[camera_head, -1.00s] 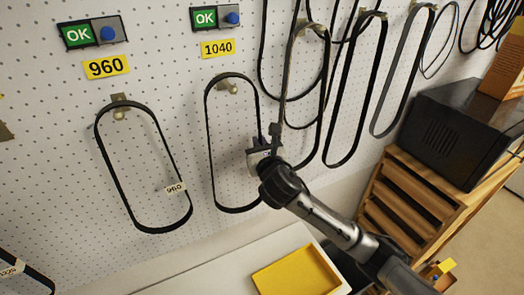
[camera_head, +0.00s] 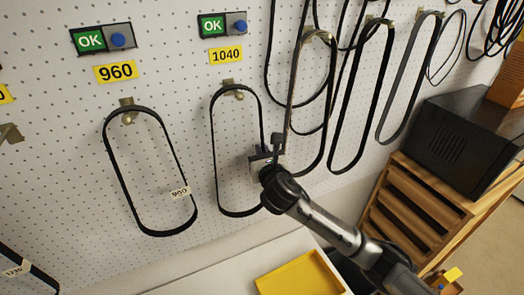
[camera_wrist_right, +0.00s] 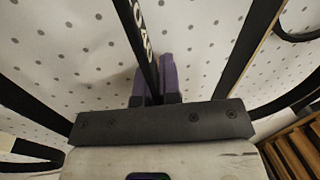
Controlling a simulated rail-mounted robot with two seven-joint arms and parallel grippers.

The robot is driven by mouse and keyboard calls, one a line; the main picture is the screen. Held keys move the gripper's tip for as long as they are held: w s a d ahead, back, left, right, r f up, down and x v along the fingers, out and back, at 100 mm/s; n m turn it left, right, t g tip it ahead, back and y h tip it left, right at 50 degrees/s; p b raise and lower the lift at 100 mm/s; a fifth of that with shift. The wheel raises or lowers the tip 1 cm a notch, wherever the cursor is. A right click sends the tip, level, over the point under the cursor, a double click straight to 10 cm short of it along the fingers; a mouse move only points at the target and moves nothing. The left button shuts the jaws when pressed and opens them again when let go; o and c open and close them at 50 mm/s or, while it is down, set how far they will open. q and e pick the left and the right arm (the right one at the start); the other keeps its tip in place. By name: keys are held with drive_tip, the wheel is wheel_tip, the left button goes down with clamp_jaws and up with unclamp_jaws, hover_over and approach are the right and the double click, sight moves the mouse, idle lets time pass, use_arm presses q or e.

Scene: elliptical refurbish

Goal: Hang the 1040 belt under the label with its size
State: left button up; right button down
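A black belt (camera_head: 214,150) hangs as a long loop under the yellow 1040 label (camera_head: 225,55). Its top passes around the 1040 hook (camera_head: 235,95); I cannot tell exactly how it rests there. My right gripper (camera_head: 262,158) is at the loop's right side, below mid-height. In the right wrist view, the belt (camera_wrist_right: 143,45) runs between the two purple fingers (camera_wrist_right: 154,85), which are close together on it. White print shows on the belt there, partly cut off. My left gripper is not in view.
Several black belts (camera_head: 333,140) hang close on the right. A yellow tray (camera_head: 300,275) lies below, and a black box (camera_head: 455,135) stands on a wooden rack (camera_head: 410,205).

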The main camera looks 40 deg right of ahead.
idle(0.3)
drive_tip(key=c, duration=1.4)
unclamp_jaws()
drive_tip(key=shift+c, duration=0.2)
drive_tip(key=shift+o, duration=1.1)
drive_tip(key=b+v, duration=0.2)
drive_tip(key=v, duration=1.2)
